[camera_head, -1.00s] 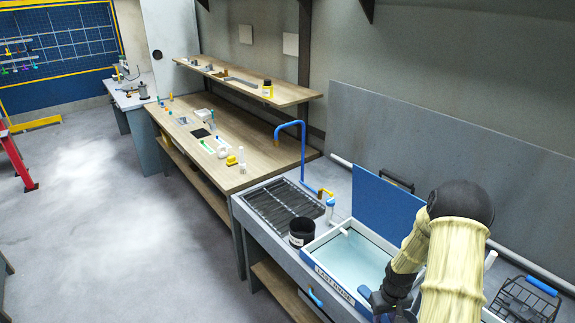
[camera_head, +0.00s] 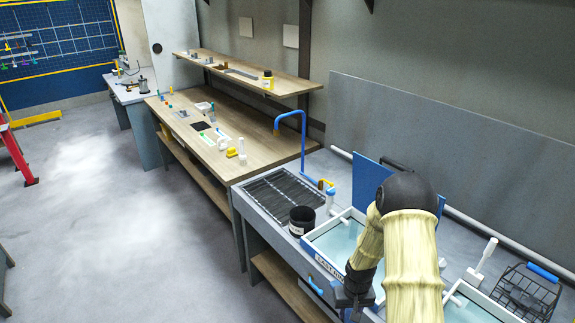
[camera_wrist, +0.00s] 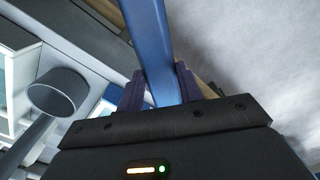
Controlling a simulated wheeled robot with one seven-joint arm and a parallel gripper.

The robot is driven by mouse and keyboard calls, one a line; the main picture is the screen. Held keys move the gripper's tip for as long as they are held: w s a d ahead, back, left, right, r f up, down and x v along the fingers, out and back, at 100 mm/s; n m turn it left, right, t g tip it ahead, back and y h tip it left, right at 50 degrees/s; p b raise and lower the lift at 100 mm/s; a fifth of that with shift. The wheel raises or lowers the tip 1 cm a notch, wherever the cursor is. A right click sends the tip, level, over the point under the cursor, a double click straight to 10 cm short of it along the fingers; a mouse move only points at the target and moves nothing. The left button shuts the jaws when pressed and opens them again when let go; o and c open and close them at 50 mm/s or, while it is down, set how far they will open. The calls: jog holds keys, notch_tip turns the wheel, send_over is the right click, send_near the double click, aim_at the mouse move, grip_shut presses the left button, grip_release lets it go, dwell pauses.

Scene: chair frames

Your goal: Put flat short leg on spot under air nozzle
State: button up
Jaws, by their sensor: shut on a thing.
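My gripper (camera_wrist: 160,95) is shut on a flat blue bar, which looks like the short leg (camera_wrist: 150,40). The bar runs up and out of the wrist view from between the dark fingers. A blue curved pipe (camera_head: 303,140) with an orange tip, likely the air nozzle, arches at the back of the black ribbed rack (camera_head: 280,192). The spot under it is not clearly marked.
A black cup (camera_head: 302,220) stands between the rack and the water basin (camera_head: 330,243). A blue panel (camera_head: 370,185) stands behind the basin. A wire basket (camera_head: 527,292) is at right. The wooden bench (camera_head: 190,135) holds small parts. Open floor lies left.

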jog(key=a, duration=0.2)
jog(key=a+f, duration=0.1)
jog(key=shift+s+a+f, duration=0.1)
jog(key=shift+s+a, duration=0.05)
jog(key=shift+a, duration=0.25)
jog(key=shift+d, duration=0.15)
